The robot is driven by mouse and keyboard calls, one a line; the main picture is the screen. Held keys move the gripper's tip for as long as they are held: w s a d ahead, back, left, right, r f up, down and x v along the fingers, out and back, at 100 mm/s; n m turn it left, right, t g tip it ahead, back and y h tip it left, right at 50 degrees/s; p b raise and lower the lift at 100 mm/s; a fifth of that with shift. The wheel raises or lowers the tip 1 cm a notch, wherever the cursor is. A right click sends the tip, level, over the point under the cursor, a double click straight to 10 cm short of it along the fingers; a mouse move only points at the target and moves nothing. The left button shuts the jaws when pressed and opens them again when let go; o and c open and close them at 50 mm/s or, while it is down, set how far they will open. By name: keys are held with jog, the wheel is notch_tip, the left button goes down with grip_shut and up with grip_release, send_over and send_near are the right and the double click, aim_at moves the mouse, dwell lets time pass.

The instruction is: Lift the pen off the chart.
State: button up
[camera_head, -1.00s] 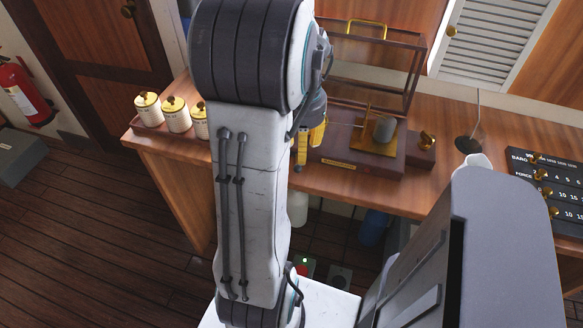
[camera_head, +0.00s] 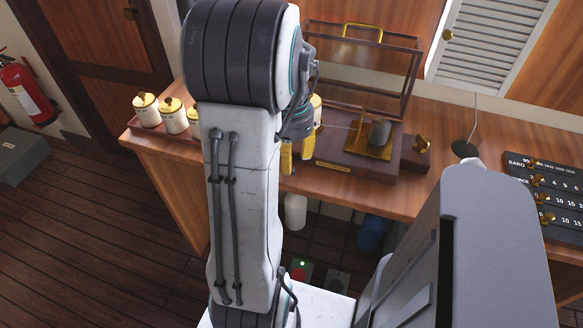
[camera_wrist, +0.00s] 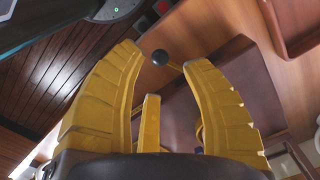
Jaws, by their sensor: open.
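The recording instrument stands on the wooden counter, with a dark wooden base (camera_head: 330,151), a grey drum (camera_head: 380,133) and a brass plate (camera_head: 368,149). A thin pale line left of the drum may be the pen arm; I cannot make out the pen tip or chart. My gripper (camera_head: 297,155) is at the instrument's front left, its yellow fingers pointing down. In the wrist view, my gripper (camera_wrist: 160,60) is open and empty. A black ball knob (camera_wrist: 160,57) on a brass rod appears between the fingertips; I cannot tell whether they touch it.
A glazed case (camera_head: 365,65) with a brass handle stands open behind the drum. Lidded white jars (camera_head: 147,111) stand left of my arm. A black board (camera_head: 545,190) with brass pegs lies far right. Counter between is mostly clear.

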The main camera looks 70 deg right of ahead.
jog(key=shift+f, duration=2.2)
grip_shut()
